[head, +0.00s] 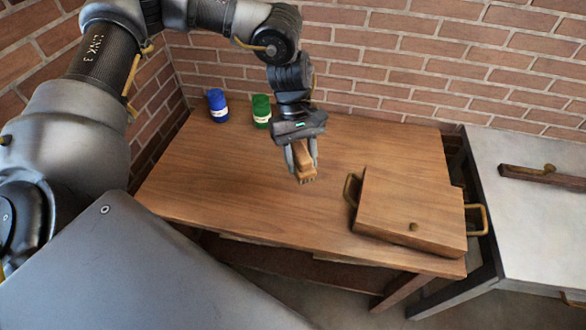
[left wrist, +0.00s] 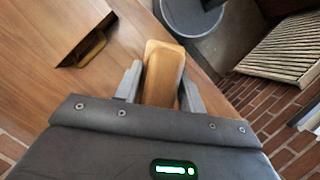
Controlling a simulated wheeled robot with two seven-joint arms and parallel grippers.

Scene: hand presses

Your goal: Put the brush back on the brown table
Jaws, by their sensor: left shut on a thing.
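The brush (head: 305,172) has a light wooden body and points downward from my left gripper (head: 302,158). The gripper is shut on it, with one finger on each side. In the left wrist view the brush (left wrist: 162,75) lies between the two grey fingers, its bristles out of sight. The brown table (head: 230,195) is below it, against the brick wall. The brush is over the middle of the tabletop; I cannot tell whether its lower end touches the wood. My right gripper is in neither view.
A blue can (head: 217,107) and a green can (head: 261,112) stand at the table's back left. A wooden box with brass handles (head: 400,205) takes up the right end. A grey-topped table (head: 530,210) stands further right. The table's left and middle are clear.

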